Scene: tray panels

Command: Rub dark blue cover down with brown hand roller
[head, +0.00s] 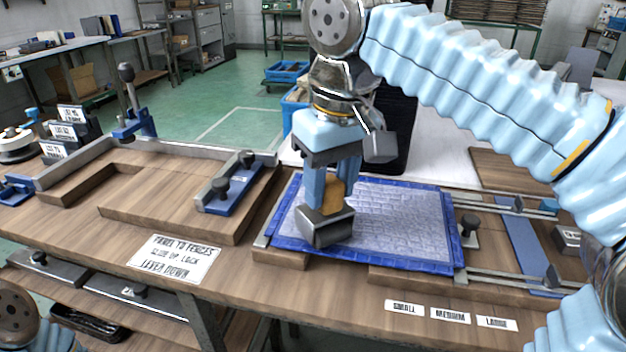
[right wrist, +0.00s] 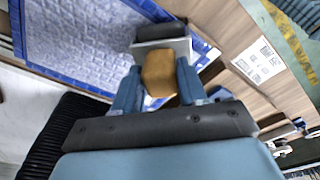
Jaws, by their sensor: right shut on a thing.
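The dark blue cover (head: 392,212) lies flat over a panel on the bench, with a blue border and a paler quilted middle. It also shows in the right wrist view (right wrist: 80,42). My right gripper (head: 334,190) is above the cover's left part, its fingers shut on the brown hand roller (head: 333,193). The roller's brown grip sits between the fingers in the right wrist view (right wrist: 159,74). Its dark head (head: 326,226) is at the cover's left front part; I cannot tell whether it presses on the cover. At the lower left, part of my left arm shows, but its gripper does not.
Clamp rails (head: 500,275) and a dark knob (head: 469,226) stand right of the cover. A wooden fixture with a blue lever clamp (head: 232,190) is to the left. Size labels (head: 450,315) and an instruction card (head: 175,258) lie along the front edge.

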